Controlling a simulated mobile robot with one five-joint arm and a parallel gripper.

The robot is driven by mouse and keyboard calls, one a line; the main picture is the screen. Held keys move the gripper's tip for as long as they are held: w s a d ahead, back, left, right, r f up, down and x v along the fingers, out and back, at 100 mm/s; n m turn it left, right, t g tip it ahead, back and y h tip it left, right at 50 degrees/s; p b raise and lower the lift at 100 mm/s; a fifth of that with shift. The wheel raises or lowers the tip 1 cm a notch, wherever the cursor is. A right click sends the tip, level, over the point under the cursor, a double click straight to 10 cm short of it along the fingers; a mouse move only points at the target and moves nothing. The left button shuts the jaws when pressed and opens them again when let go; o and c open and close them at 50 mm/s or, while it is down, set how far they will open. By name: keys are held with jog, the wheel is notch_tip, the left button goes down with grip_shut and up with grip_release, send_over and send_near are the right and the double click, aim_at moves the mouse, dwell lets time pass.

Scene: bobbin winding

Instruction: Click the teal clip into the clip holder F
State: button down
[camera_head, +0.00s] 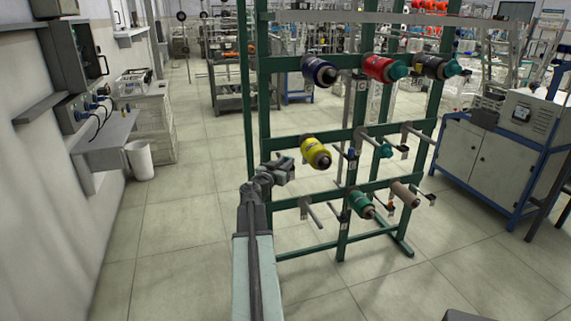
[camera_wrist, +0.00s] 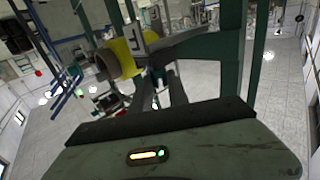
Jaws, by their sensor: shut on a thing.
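My gripper (camera_head: 284,170) is in front of the green rack's left post, just left of and slightly below the yellow bobbin. In the wrist view its dark housing fills the bottom, and the narrow fingers (camera_wrist: 162,92) point toward the rack. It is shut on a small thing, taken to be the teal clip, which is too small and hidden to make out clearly. I cannot read a letter F on any holder. A pale tag with a dark mark (camera_wrist: 138,36) shows beside the yellow bobbin in the wrist view.
Bare pegs jut toward me. A blue-framed machine (camera_head: 505,150) stands right.

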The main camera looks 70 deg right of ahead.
jog(key=c, duration=1.2)
grip_release()
jog(key=a, duration=0.7)
jog(key=shift+w+a, duration=0.35)
jog(key=shift+a, duration=0.05)
jog(key=shift+f, duration=0.1)
